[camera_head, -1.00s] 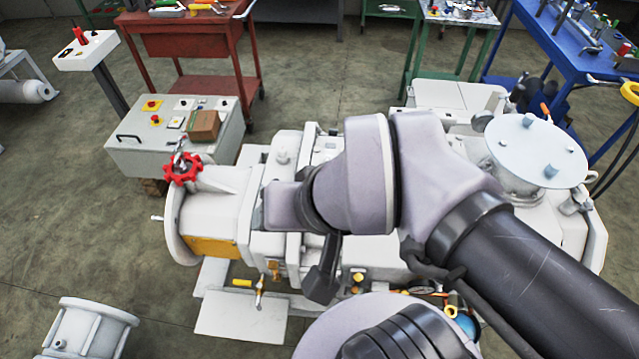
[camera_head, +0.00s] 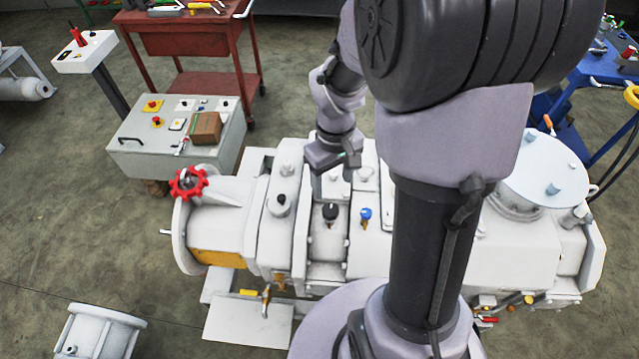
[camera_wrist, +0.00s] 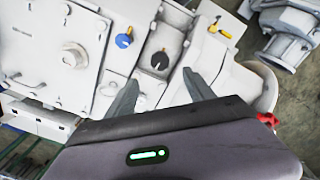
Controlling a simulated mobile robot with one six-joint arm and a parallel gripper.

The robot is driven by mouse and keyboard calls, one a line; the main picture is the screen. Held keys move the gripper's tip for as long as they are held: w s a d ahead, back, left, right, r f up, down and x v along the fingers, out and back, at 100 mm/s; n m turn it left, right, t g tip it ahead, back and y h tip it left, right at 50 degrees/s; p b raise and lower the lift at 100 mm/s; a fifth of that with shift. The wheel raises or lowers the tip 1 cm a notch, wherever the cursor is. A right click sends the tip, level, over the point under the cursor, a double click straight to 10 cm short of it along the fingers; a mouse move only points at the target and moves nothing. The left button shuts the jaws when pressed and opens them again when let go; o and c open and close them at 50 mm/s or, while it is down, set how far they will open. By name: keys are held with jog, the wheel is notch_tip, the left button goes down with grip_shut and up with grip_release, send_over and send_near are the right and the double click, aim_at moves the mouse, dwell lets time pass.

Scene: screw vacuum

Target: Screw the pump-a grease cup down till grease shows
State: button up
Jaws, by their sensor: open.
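The white pump machine (camera_head: 240,232) carries a black-topped knob or cup (camera_head: 330,212) and a blue-topped one (camera_head: 365,214) on its near upper side. The black one (camera_wrist: 159,60) and the blue one (camera_wrist: 123,40) also show in the wrist view. I cannot tell which fitting is the pump-a grease cup, and I see no grease. My gripper (camera_wrist: 160,79) is open and empty. In the wrist view its fingers point toward the black knob, which lies beyond and between the tips, apart from them. In the head view my gripper hangs over the machine's far side, behind the black knob.
A red handwheel (camera_head: 188,183) stands at the machine's left end. A grey control box (camera_head: 150,150) with a brown carton (camera_head: 206,127) is behind left. A red cart (camera_head: 185,45) stands farther back. A yellow-handled valve (camera_head: 264,297) sticks out at the front.

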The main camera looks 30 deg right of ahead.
aim_at(330, 210)
notch_tip(330, 210, down, 11)
jog(key=b, duration=0.3)
jog(key=shift+b, duration=0.3)
grip_shut()
jog(key=shift+m, duration=0.3)
jog(key=m+b, duration=0.1)
jog(key=m, duration=0.4)
jog(key=shift+m+b, duration=0.3)
jog(key=m+b, duration=0.1)
jog(key=m, duration=0.4)
jog(key=shift+m, duration=0.3)
jog(key=shift+b, duration=0.3)
